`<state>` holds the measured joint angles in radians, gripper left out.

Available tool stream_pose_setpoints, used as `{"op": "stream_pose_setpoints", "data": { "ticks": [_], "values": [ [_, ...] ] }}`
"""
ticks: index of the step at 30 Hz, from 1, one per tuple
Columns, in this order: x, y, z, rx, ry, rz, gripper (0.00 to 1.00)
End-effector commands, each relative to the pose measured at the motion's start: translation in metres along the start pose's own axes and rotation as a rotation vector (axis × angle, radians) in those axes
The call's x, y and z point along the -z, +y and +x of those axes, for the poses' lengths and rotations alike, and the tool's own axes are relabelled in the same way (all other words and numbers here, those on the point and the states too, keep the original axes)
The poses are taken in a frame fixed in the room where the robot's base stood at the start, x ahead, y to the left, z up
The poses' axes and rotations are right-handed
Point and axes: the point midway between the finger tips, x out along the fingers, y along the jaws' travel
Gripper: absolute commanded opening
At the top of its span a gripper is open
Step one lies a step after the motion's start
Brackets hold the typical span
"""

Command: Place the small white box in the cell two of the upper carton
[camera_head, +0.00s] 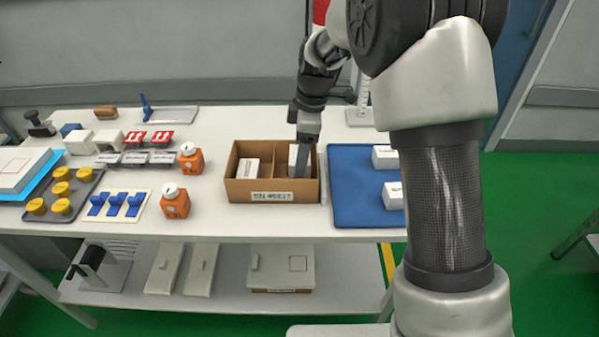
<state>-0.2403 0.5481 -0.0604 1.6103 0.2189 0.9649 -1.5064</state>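The upper carton (274,197) is an open brown cardboard box on the white table, with a divider making two cells. A white box (248,168) stands in its left cell. Another small white box (293,157) shows in the right cell, partly hidden behind my gripper. My gripper (301,168) points down into the right cell, its fingers right at that white box. Its fingers overlap from this side, so whether they are closed on the box cannot be seen. Two more white boxes, a rear one (385,157) and a front one (393,195), lie on the blue mat (352,190).
A white stand (361,117) is behind the mat. The lower shelf holds flat boxes and a lidded carton (281,268).

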Motion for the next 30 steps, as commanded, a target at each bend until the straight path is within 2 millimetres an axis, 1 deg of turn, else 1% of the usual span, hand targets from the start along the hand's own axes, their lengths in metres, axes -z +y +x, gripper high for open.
{"op": "stream_pose_setpoints", "data": {
  "ticks": [6, 8, 16, 20, 21, 23, 24, 30],
  "values": [
    [-0.005, -0.001, 0.036, 0.004, -0.001, 0.001, 0.38],
    [-0.006, -0.001, 0.043, 0.002, -0.001, 0.001, 0.38],
    [-0.007, 0.0, 0.044, 0.001, 0.0, 0.001, 0.38],
    [-0.008, 0.0, 0.048, 0.001, 0.0, 0.002, 0.38],
    [-0.007, 0.0, 0.047, 0.001, 0.0, 0.002, 0.67],
    [-0.007, 0.0, 0.047, 0.001, 0.0, 0.002, 0.77],
    [-0.007, 0.0, 0.047, 0.001, 0.0, 0.002, 0.81],
    [-0.007, 0.0, 0.047, 0.001, 0.0, 0.002, 0.81]
  ]
}}
